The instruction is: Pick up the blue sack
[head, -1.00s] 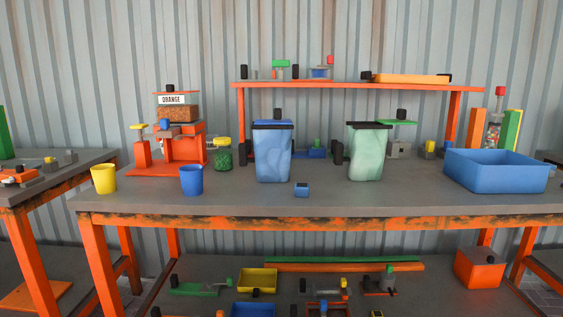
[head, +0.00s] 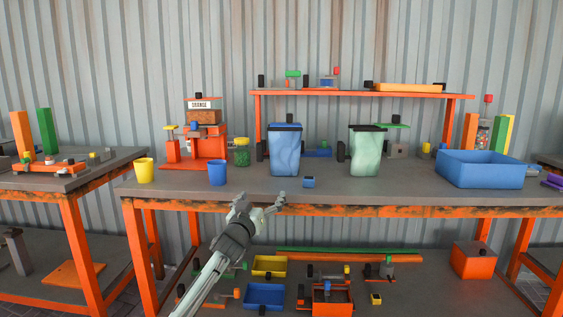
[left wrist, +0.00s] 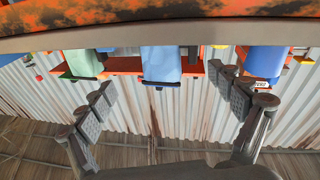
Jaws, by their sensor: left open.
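My left gripper (head: 265,200) is in front of the bench's front edge, below and to the left of the sack in the head view. In the left wrist view the gripper (left wrist: 163,85) has its fingers wide apart with nothing between them, and it is not touching the sack. My right gripper is out of view.
A pale green sack (head: 365,155) stands to the right. A blue cup (head: 217,173) and yellow cup (head: 144,171) stand left, and a blue bin (head: 480,171) right. An orange shelf (head: 360,94) stands behind.

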